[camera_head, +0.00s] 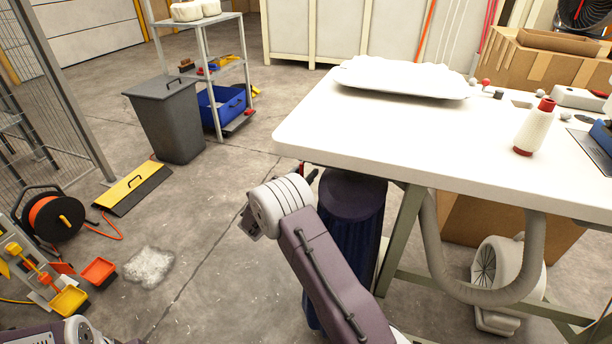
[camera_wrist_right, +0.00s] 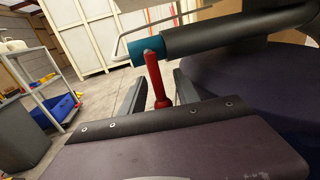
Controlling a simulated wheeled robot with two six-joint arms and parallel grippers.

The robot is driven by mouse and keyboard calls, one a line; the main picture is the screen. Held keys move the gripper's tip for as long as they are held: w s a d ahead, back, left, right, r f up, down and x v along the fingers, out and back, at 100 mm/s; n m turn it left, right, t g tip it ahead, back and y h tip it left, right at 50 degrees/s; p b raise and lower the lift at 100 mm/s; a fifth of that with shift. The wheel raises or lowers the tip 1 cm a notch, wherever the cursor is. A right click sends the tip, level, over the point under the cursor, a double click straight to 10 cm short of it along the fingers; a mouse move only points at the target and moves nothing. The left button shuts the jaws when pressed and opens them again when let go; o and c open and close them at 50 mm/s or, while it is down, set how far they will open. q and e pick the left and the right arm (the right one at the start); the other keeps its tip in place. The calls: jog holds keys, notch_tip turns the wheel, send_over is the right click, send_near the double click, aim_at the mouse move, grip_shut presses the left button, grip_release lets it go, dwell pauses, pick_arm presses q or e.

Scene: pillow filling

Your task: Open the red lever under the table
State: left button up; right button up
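The red lever (camera_wrist_right: 156,80) stands nearly upright in the right wrist view, below a dark pipe with a teal collar (camera_wrist_right: 147,50). My right gripper (camera_wrist_right: 158,92) is open, with one dark finger on each side of the lever and a visible gap on both sides. In the head view, my right gripper (camera_head: 309,176) is beside the table's (camera_head: 420,150) left front edge, at the top of a dark blue cylinder (camera_head: 352,195). Only a small red bit shows there. Part of my left arm shows at the bottom left; its gripper is out of frame.
A grey bin (camera_head: 168,118) and shelf stand left. The floor between is mostly clear.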

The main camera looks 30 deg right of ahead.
jog(key=shift+w+d, duration=0.2)
jog(key=shift+d, duration=0.25)
grip_shut()
